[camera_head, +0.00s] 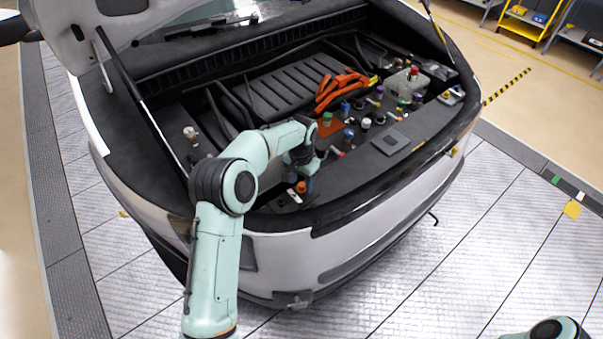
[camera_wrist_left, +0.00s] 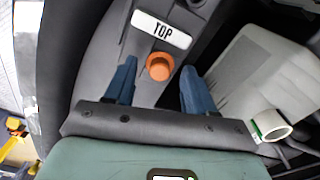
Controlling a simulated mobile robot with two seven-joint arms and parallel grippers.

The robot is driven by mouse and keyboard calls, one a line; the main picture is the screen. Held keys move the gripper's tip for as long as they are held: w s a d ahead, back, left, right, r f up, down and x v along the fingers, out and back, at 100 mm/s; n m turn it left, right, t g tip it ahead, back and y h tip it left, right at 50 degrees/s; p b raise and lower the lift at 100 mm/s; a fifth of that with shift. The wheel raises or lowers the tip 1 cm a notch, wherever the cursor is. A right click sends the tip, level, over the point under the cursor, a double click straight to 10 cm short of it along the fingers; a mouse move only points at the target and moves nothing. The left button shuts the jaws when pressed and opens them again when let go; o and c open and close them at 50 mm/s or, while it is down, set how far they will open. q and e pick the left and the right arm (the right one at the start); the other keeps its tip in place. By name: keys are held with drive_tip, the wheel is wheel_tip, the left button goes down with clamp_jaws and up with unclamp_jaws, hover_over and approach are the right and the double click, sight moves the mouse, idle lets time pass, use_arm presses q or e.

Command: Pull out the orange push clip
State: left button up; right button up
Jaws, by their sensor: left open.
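The orange push clip (camera_head: 301,187) sits on the dark trim panel near the front left edge of the engine bay. It shows as a round orange head in the left wrist view (camera_wrist_left: 159,67), standing on the dark panel just below a white "TOP" label (camera_wrist_left: 160,30). My left gripper (camera_wrist_left: 158,72) is open, with one blue finger on each side of the clip and a visible gap on both sides. In the head view my left gripper (camera_head: 304,183) points down at the clip and partly hides the panel around it. My right gripper is out of view.
A pale grey container (camera_wrist_left: 262,85) and a white and green cap (camera_wrist_left: 270,125) lie right of the clip in the left wrist view. Several coloured caps, an orange cable (camera_head: 340,88) and a propped hood (camera_head: 110,25) surround the bay.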

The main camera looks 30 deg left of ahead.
sight(302, 184)
use_arm(q)
drive_tip(key=shift+f, duration=0.3)
clamp_jaws()
drive_tip(key=c, duration=0.9)
unclamp_jaws()
drive_tip(key=shift+c, duration=0.2)
drive_tip(key=shift+r, duration=0.3)
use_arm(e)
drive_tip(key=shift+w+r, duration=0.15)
use_arm(q)
drive_tip(key=shift+r+p, duration=0.9)
drive_tip(key=shift+r, duration=1.2)
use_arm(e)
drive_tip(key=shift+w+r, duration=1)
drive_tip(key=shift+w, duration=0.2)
